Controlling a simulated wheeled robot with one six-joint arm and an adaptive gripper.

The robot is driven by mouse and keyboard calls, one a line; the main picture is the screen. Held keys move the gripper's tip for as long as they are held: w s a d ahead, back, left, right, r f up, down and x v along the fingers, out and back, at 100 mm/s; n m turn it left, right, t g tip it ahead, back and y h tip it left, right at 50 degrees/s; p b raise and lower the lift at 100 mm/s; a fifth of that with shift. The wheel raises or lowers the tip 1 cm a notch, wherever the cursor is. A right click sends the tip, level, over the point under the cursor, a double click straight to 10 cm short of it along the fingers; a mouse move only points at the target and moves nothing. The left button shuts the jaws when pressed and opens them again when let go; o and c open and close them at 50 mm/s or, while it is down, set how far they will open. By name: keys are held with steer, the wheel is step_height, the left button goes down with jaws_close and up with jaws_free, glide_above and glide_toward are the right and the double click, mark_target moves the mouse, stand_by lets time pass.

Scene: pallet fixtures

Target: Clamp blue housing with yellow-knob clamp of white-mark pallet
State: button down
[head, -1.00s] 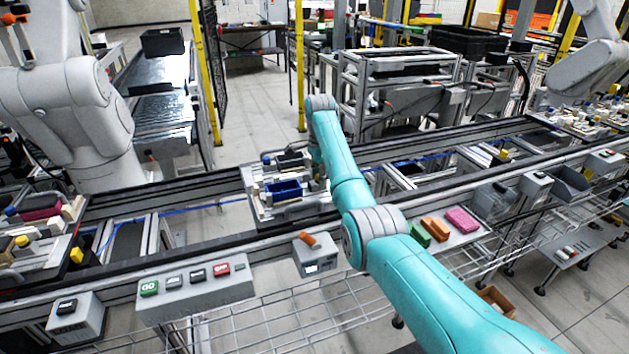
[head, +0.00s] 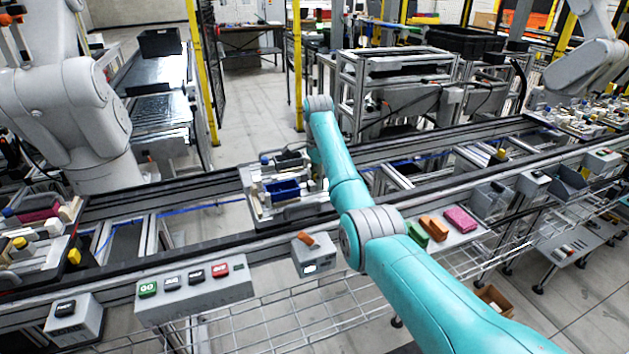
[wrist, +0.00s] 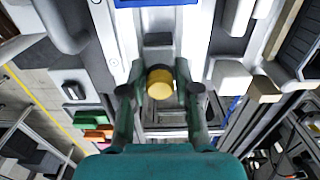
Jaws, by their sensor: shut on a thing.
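The blue housing (head: 284,188) sits in a grey fixture on the pallet (head: 262,213) on the conveyor; its edge also shows at the top of the wrist view (wrist: 157,3). The yellow knob (wrist: 160,81) of a clamp is in the middle of the wrist view, just below the housing. My gripper (wrist: 161,92) is shut on this knob, one finger on each side. In the head view my teal arm reaches over the pallet's right side and hides the knob and the gripper. I cannot make out a white mark on the pallet.
Another pallet (head: 30,265) with a yellow knob stands at the far left. A grey button box (head: 195,291) and a small box with an orange part (head: 310,262) are in front of the conveyor. Green, orange and pink blocks lie to the right of my arm.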

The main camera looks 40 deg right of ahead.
steer(key=shift+a, duration=0.15)
steer(key=shift+w+a, duration=0.2)
steer(key=shift+a, duration=0.35)
steer(key=shift+w+a, duration=0.15)
steer(key=shift+a, duration=0.4)
steer(key=c, duration=1)
jaws_free()
